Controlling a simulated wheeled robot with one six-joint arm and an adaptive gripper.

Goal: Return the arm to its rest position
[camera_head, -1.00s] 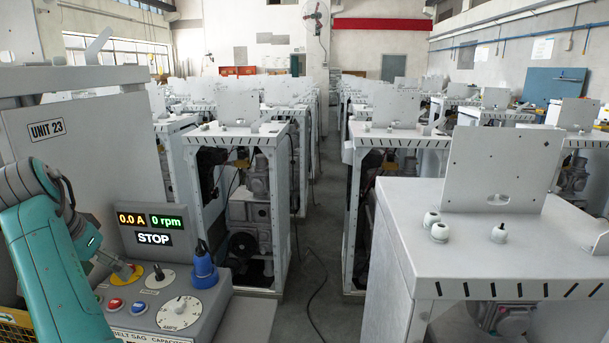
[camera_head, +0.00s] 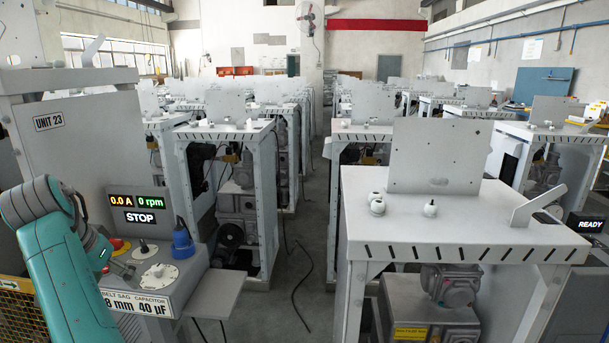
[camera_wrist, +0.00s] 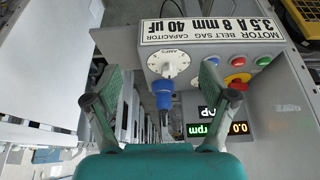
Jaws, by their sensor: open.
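My arm (camera_head: 65,255), teal with dark joints, is bent at the lower left of the head view. My gripper (camera_wrist: 160,80) is open and empty in the wrist view, its two dark fingers spread wide. Beyond the fingers is the control panel (camera_wrist: 278,100), with a blue plug-like part (camera_wrist: 162,94) and a white amps dial (camera_wrist: 168,64) showing in the gap between them. In the head view the gripper is small and partly hidden by the arm, in front of the panel's left side. I cannot tell its exact distance from the panel.
The UNIT 23 cabinet (camera_head: 75,150) stands behind the panel, whose display (camera_head: 140,210) reads 0.0 A, 0 rpm, STOP. A small grey shelf (camera_head: 215,292) juts out beside it. A white frame (camera_head: 450,215) stands at right, near a READY display (camera_head: 587,224). An aisle (camera_head: 300,235) runs between frames.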

